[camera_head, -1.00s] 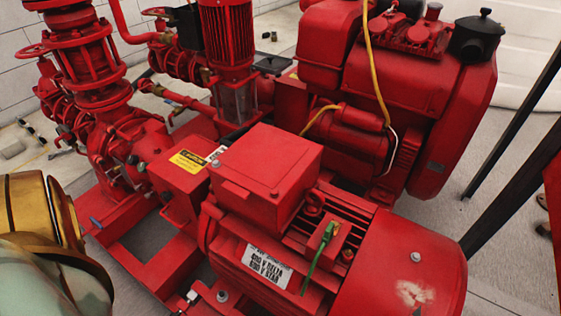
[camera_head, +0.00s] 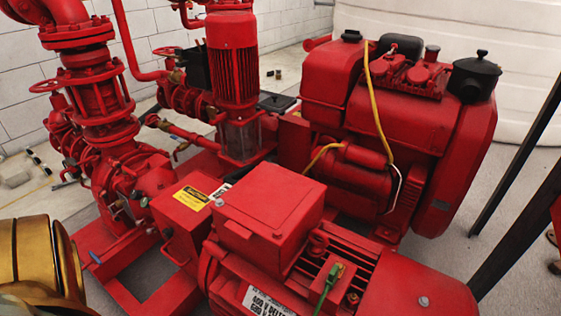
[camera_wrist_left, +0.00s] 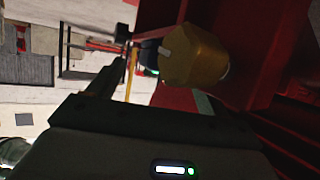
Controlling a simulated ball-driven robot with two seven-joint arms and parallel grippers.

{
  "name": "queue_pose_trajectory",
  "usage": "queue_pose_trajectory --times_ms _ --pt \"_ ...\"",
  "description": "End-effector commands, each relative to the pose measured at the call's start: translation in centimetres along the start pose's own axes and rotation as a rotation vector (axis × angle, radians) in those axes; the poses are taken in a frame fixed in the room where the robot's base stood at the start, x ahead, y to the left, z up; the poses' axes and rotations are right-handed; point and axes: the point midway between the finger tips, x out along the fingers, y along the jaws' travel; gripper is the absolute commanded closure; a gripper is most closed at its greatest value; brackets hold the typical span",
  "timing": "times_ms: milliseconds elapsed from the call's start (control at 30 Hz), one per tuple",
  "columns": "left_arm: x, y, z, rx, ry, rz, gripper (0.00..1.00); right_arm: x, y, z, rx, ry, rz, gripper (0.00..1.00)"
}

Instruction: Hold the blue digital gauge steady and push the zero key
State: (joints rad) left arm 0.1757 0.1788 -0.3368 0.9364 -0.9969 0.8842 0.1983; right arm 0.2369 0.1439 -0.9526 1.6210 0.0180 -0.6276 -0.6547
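I cannot make out the blue digital gauge or its zero key in either view. A small blue piece (camera_head: 95,257) shows low on the red pipework in the head view, too small to identify. Neither gripper shows in the head view. In the left wrist view, the dark body of my left gripper (camera_wrist_left: 150,100) fills the bottom, with a dark finger slanting up at left. The other finger is hard to separate from the shadow. A brass-coloured block (camera_wrist_left: 193,58) is beyond it, beside dark red structure. I see nothing held.
A red motor (camera_head: 330,275) with a box on top fills the front. A red engine (camera_head: 400,125) stands behind it, a vertical pump (camera_head: 232,75) and pipework (camera_head: 95,100) at left. A gold rounded form (camera_head: 35,262) is at lower left. Dark bars (camera_head: 520,225) cross at right.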

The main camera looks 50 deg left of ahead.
Motion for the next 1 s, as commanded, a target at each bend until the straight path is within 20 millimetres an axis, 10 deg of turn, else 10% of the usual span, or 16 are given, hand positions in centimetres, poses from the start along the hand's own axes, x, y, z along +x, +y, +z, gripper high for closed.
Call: queue_pose_trajectory --times_ms 367,1000 --pt "-0.4 -0.8 -0.3 0.006 0.008 -0.011 0.15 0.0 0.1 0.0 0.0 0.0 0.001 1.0" --pt "-11.8 -0.1 0.0 0.001 0.001 -0.002 0.15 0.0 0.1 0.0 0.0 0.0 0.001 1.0"
